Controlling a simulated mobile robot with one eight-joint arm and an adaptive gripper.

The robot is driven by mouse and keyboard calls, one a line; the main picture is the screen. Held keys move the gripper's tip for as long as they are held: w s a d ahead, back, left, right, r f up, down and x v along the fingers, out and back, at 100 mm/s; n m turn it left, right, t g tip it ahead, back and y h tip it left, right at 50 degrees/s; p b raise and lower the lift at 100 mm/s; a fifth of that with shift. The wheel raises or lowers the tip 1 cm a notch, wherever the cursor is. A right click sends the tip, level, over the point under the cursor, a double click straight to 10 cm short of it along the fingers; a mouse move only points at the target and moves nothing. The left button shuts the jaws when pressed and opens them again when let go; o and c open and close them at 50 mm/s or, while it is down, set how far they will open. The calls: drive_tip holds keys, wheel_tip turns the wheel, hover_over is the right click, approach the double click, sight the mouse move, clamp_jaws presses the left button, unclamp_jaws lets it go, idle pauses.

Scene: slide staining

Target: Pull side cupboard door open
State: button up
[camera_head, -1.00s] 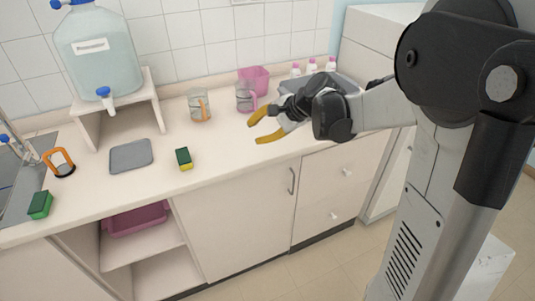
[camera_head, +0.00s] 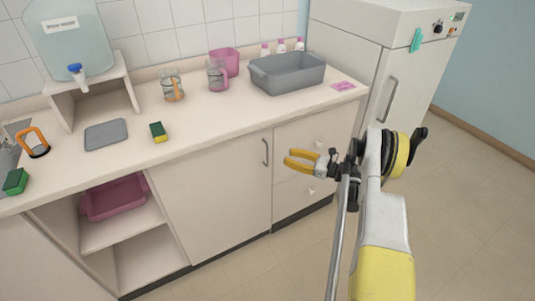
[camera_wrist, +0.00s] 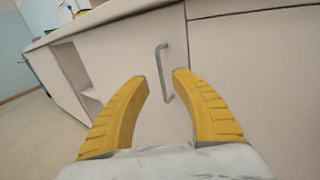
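The side cupboard door (camera_head: 215,195) is a pale, closed door under the counter, between the open shelves and the drawers. Its grey vertical bar handle (camera_head: 265,152) is near its right edge. In the wrist view the handle (camera_wrist: 164,72) shows beyond and between the fingertips. My gripper (camera_head: 288,160) has yellow fingers, spread open and empty. It is in front of the drawers, to the right of the handle in the head view, and points toward the door. In the wrist view the fingers (camera_wrist: 160,80) stand apart on either side of the handle, not visibly touching it.
Drawers (camera_head: 300,135) with small knobs are right of the door. Open shelves with a pink tray (camera_head: 114,198) are left. The counter holds a grey basin (camera_head: 288,75), jugs, a sponge (camera_head: 158,132) and a water container. A white cabinet (camera_head: 385,75) stands right. The floor in front is clear.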

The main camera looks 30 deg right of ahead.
drive_tip(key=b, duration=0.3)
hover_over(267, 165)
drive_tip(key=shift+w+d+f, duration=0.15)
drive_tip(key=shift+w+f, duration=0.1)
drive_tip(key=shift+f, duration=0.05)
clamp_jaws()
